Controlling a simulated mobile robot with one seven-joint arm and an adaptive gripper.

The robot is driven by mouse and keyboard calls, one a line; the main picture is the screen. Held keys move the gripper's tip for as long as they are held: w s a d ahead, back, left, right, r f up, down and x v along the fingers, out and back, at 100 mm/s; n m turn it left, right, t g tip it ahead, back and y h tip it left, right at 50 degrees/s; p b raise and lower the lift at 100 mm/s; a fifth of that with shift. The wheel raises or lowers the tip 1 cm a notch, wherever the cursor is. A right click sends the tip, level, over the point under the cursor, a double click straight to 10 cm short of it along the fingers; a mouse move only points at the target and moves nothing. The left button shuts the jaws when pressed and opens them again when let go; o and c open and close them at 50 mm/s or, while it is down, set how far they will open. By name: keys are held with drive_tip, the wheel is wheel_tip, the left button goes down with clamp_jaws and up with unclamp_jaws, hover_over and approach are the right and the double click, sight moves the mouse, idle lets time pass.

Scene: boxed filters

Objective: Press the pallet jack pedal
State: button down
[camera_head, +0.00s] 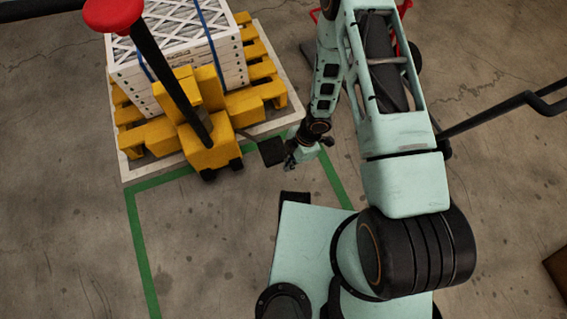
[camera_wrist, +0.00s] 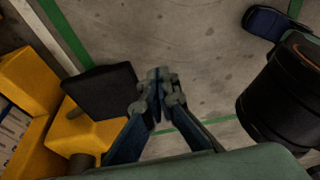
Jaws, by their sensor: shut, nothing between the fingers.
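The yellow pallet jack (camera_head: 208,152) stands at the left in the head view, with its black handle leaning up to a red top (camera_head: 113,14). Its pedal (camera_head: 272,151) is a black square plate on a bar, sticking out to the right of the yellow body. In the wrist view the pedal (camera_wrist: 99,92) lies just left of my fingers, beside the yellow body (camera_wrist: 80,138). My gripper (camera_head: 290,163) is shut and empty, close to the right side of the pedal. It also shows shut in the wrist view (camera_wrist: 157,80). I cannot tell whether it touches the pedal.
White boxed filters (camera_head: 175,45) with blue straps are stacked on a yellow pallet (camera_head: 133,140) behind the jack. Green floor lines (camera_head: 143,250) mark the concrete. A black rail (camera_head: 500,110) is at the right. The floor left of my base is clear.

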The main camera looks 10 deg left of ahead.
drive_tip(key=r, duration=0.1)
drive_tip(key=d+r, duration=0.1)
drive_tip(key=r, duration=0.1)
drive_tip(key=shift+s+d+r+p, duration=0.35)
drive_tip(key=shift+s+d, duration=0.05)
idle(0.7)
